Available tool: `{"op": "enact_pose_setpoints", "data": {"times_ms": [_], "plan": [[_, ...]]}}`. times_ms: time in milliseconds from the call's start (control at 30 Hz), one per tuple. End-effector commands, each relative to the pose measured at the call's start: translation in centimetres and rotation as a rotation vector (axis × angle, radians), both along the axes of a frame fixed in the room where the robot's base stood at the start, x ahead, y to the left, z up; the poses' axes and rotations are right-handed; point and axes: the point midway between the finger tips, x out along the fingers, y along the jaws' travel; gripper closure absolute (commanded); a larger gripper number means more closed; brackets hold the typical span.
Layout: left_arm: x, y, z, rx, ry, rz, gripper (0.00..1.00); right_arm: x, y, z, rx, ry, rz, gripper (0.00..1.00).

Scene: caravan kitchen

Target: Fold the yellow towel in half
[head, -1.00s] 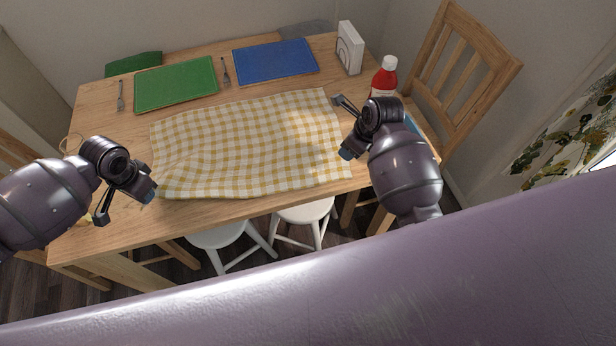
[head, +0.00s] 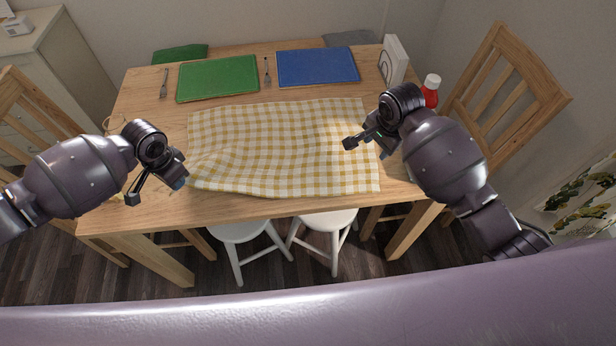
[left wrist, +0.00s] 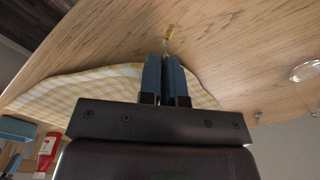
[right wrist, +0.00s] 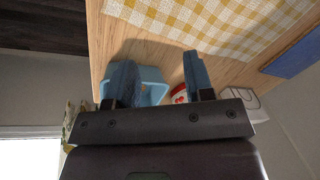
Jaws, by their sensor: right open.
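The yellow-and-white checked towel (head: 285,145) lies spread on the wooden table, with ripples at its left side. It also shows in the left wrist view (left wrist: 75,95) and the right wrist view (right wrist: 200,22). My left gripper (head: 179,183) is just off the towel's front left corner, its fingers close together in the left wrist view (left wrist: 166,62), with no cloth seen between them. My right gripper (head: 352,142) is open over the towel's right part in the head view. Its fingers are apart and empty in the right wrist view (right wrist: 158,75).
A green mat (head: 218,78), a blue mat (head: 318,67) and forks (head: 164,83) lie behind the towel. A white box (head: 394,58) and red bottle (head: 431,92) stand at right. A light-blue container (right wrist: 152,84) shows beside the right fingers. Chairs and white stools surround the table.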

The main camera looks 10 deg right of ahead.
Motion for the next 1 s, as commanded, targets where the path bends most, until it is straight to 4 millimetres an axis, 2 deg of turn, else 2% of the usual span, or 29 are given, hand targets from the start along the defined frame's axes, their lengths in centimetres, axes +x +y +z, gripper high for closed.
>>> {"op": "enact_pose_setpoints", "data": {"times_ms": [300, 700, 1000], "plan": [[0.0, 0.0, 0.0, 0.000, 0.000, 0.000, 1.00, -1.5, 0.4, -0.7, -0.103, 0.062, 0.525, 0.52], [0.0, 0.0, 0.0, 0.000, 0.000, 0.000, 1.00, -3.3, 1.2, -1.4, -0.145, 0.119, 1.156, 0.52], [0.0, 0.0, 0.0, 0.000, 0.000, 0.000, 1.00, -3.7, 1.2, -1.4, -0.157, 0.122, 1.503, 0.52]]}}
